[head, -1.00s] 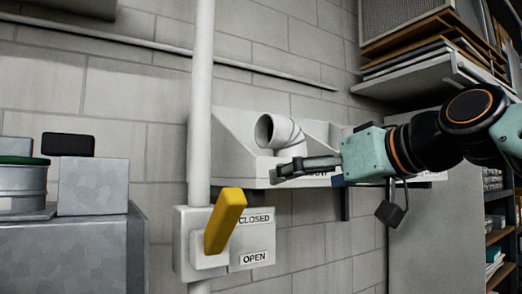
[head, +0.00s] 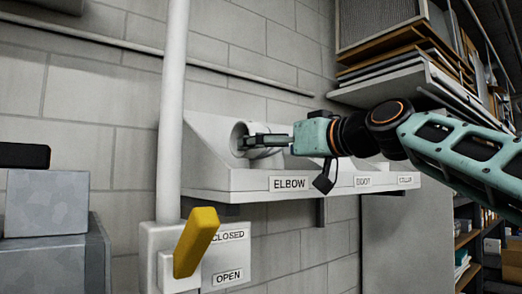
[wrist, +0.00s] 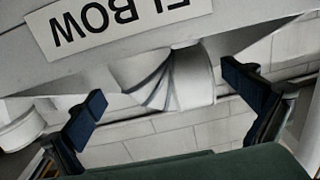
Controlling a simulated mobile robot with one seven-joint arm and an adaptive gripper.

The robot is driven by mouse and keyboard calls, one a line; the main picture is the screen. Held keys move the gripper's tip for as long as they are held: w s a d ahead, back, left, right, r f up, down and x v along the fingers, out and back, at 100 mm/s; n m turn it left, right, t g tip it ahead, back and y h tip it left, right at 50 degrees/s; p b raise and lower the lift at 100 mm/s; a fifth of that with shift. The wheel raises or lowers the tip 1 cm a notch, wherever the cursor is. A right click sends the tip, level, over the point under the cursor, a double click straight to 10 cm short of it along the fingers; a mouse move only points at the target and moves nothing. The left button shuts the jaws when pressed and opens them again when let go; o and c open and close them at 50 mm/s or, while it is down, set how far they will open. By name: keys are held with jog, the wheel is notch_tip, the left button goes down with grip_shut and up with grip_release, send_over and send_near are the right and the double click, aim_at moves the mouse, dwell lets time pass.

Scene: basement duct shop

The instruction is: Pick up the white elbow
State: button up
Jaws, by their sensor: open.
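The white elbow (head: 238,137) sits in the wall bin compartment labelled ELBOW, its round open end to the left. My gripper (head: 250,142) is open and level with the elbow, its fingers overlapping it in the head view and hiding part of it. In the wrist view the segmented elbow (wrist: 165,78) shows between the two spread dark fingers (wrist: 163,90), with a gap on each side. No contact shows there. The upside-down ELBOW label (wrist: 115,18) is at the top of that view.
The white bin shelf (head: 240,184) has a front lip and more labelled compartments to the right. A vertical white pipe (head: 173,110) and a yellow lever (head: 196,242) stand at its left. A loaded upper shelf (head: 390,75) is at the right.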

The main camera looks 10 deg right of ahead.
jog(key=shift+p+x, duration=0.45)
jog(key=shift+x, duration=1.25)
jog(key=shift+f, duration=0.15)
jog(key=shift+c, duration=0.3)
jog(key=c, duration=1.3)
